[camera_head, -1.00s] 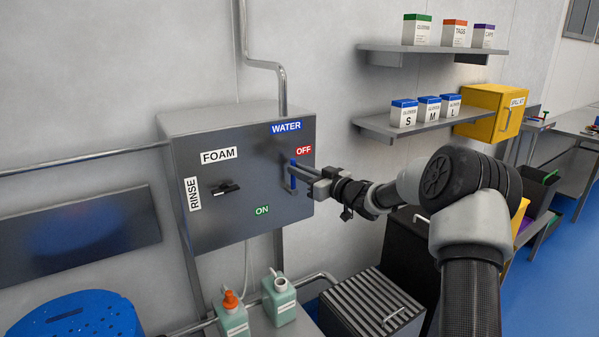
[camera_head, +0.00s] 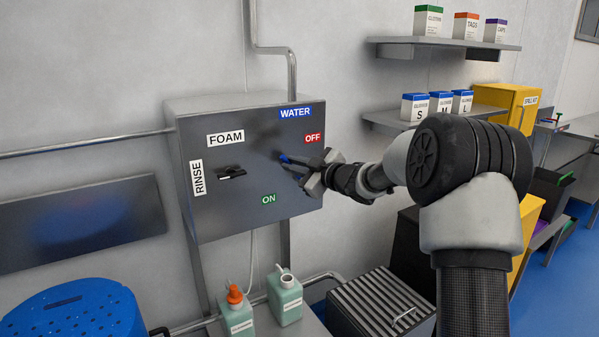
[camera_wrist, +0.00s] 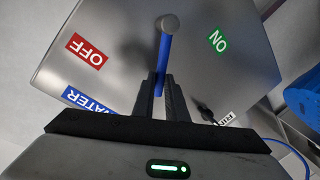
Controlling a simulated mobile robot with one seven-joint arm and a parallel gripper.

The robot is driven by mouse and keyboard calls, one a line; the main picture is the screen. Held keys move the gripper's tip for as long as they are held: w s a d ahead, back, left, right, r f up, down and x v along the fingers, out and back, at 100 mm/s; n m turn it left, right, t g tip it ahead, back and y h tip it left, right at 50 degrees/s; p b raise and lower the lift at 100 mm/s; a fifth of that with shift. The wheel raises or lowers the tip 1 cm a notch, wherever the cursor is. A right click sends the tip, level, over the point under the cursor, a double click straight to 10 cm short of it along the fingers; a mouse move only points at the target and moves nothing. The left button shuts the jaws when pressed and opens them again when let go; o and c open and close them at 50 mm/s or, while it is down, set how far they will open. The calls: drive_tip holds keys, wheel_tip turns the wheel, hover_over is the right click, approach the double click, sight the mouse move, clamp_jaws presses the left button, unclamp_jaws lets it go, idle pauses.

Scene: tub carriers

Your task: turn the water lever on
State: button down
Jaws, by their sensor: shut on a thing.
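The blue water lever (camera_head: 285,158) is on the front of the grey control box (camera_head: 215,215), below the blue WATER label (camera_head: 295,113) and between the red OFF label (camera_head: 313,138) and the green ON label (camera_head: 268,199). My gripper (camera_head: 296,168) reaches it from the right and partly hides it. In the wrist view, the blue lever (camera_wrist: 163,62) stands between the two fingers (camera_wrist: 160,88), which are shut on it. A round grey end shows above the blue part. The OFF label (camera_wrist: 86,52) is left of the lever and the ON label (camera_wrist: 218,40) right.
A black switch (camera_head: 231,173) sits between the FOAM (camera_head: 226,138) and RINSE (camera_head: 197,178) labels. Two green bottles (camera_head: 287,298) stand below the box. Shelves with boxes (camera_head: 440,106) are at the right, behind my arm. A blue perforated tub (camera_head: 75,310) is at lower left.

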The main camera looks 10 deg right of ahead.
drive_tip(key=shift+s+a+f+n+t+h+b, duration=0.1)
drive_tip(key=shift+s+a+f+n+h+b, duration=0.3)
drive_tip(key=shift+f+n+b, duration=1.4)
drive_tip(key=shift+s+a+f+n+t+h+b, duration=0.1)
drive_tip(key=shift+a+f+n+h+b, duration=0.6)
drive_tip(key=shift+b, duration=2.15)
drive_tip(key=shift+s+a+f+n+t+h+b, duration=0.2)
drive_tip(key=shift+a+f+n+b, duration=0.55)
drive_tip(key=shift+n+b, duration=1.35)
drive_tip(key=shift+d+f+b, duration=0.1)
drive_tip(key=shift+d+b, duration=0.05)
drive_tip(key=shift+b, duration=0.15)
drive_tip(key=c, duration=1.8)
unclamp_jaws()
drive_tip(key=shift+o, duration=0.2)
drive_tip(key=p+v, duration=0.2)
drive_tip(key=v, duration=1.5)
drive_tip(key=shift+s+r, duration=0.2)
drive_tip(key=shift+r, duration=0.1)
